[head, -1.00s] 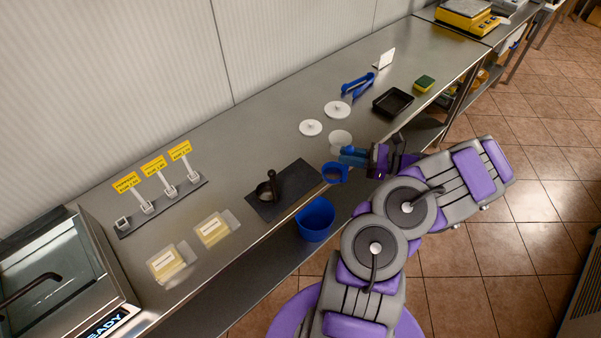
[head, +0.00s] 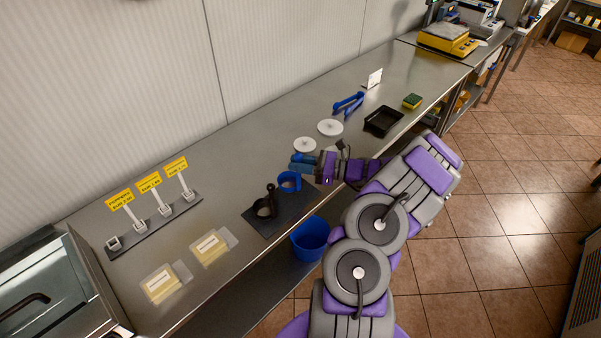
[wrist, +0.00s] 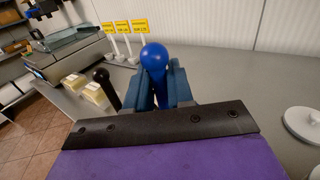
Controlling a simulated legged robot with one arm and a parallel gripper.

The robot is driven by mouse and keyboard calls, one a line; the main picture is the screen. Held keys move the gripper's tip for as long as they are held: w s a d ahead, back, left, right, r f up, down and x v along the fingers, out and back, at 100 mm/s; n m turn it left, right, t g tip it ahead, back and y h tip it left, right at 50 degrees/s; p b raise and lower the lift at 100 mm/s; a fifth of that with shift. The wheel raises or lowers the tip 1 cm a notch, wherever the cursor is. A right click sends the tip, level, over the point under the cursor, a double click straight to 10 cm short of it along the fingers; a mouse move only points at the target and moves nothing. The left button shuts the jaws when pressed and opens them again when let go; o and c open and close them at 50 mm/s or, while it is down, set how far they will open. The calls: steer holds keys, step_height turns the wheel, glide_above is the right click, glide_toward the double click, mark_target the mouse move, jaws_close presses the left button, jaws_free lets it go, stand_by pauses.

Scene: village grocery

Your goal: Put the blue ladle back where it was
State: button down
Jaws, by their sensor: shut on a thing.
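The blue ladle (head: 289,182) hangs below my gripper (head: 303,163) in the head view, its open cup over or just beside the far right end of a dark mat (head: 290,213). In the wrist view my gripper (wrist: 160,82) is shut on the ladle's handle, whose rounded blue top (wrist: 154,54) sticks up between the fingers. I cannot tell whether the cup touches the counter. A black ladle (head: 265,207) stands on the same mat, left of the blue one; its handle (wrist: 103,80) shows in the wrist view.
A blue bucket (head: 310,240) is below the counter's front edge. White discs (head: 330,127) lie behind my gripper, with blue tongs (head: 349,104) and a black tray (head: 383,121) farther right. Two cheese packs (head: 210,247) and label holders (head: 163,210) are at left.

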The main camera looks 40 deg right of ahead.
steer(key=f, duration=0.3)
steer(key=f+b, duration=0.1)
steer(key=shift+w+d+f, duration=0.1)
steer(key=shift+d+f, duration=0.05)
steer(key=shift+d, duration=0.2)
steer(key=c, duration=1.4)
jaws_free()
steer(key=shift+d+f, duration=0.1)
steer(key=o, duration=0.4)
steer(key=shift+d+f, duration=0.15)
steer(key=shift+d, duration=0.85)
steer(key=p+v, duration=0.2)
steer(key=v, duration=0.9)
steer(key=shift+s+r, duration=0.3)
steer(key=shift+s, duration=0.1)
